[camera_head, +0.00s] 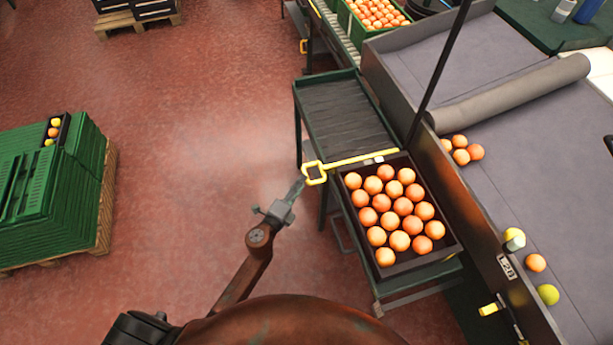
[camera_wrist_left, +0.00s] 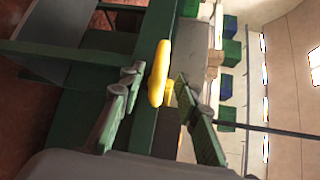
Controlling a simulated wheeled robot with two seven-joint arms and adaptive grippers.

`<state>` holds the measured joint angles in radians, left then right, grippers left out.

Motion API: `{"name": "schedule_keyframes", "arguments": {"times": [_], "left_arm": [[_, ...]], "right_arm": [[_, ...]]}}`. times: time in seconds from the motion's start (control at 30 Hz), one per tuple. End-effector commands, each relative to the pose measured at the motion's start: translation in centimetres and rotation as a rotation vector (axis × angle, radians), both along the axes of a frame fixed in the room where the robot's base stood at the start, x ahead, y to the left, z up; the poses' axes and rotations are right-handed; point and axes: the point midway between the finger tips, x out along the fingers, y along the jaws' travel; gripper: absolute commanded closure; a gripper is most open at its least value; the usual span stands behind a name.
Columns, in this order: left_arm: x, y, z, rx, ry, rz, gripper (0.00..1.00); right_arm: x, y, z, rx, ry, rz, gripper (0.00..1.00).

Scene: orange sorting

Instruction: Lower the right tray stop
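A yellow tray stop (camera_head: 350,161) lies as a bar across the green stand, along the far edge of a dark tray (camera_head: 405,266) filled with oranges. Its square loop handle (camera_head: 314,180) sticks out past the stand's left side. My left gripper (camera_head: 299,185) is just left of and below this handle. In the left wrist view the yellow handle (camera_wrist_left: 159,72) shows end-on between my two spread fingers, with a gap on each side. The left gripper is open and empty. My right gripper is not in view.
The stand's empty ribbed shelf (camera_head: 345,115) lies beyond the stop. A grey conveyor (camera_head: 510,190) with loose fruit runs along the right. Green crates (camera_head: 45,190) are stacked on a pallet at the left. The red floor between is clear.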

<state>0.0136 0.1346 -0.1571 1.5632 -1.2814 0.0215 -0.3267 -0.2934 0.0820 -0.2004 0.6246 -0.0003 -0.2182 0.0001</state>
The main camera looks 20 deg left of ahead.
Motion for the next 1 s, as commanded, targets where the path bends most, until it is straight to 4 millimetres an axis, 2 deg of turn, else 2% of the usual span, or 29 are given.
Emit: {"name": "schedule_keyframes", "arguments": {"times": [0.1, 0.3, 0.67, 1.0], "left_arm": [[2.0, -0.4, -0.4, -0.001, 0.000, -0.001, 0.70], [4.3, -0.8, -0.8, -0.003, 0.002, 0.001, 0.70], [4.9, -0.8, -0.8, -0.003, 0.002, 0.002, 0.70], [4.9, -0.8, -0.9, -0.003, 0.002, 0.002, 0.92]], "right_arm": [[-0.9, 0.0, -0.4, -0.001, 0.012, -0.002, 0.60], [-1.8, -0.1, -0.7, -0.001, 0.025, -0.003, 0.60], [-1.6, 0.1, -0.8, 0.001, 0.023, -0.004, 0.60], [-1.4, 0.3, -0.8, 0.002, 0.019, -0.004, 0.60]]}}
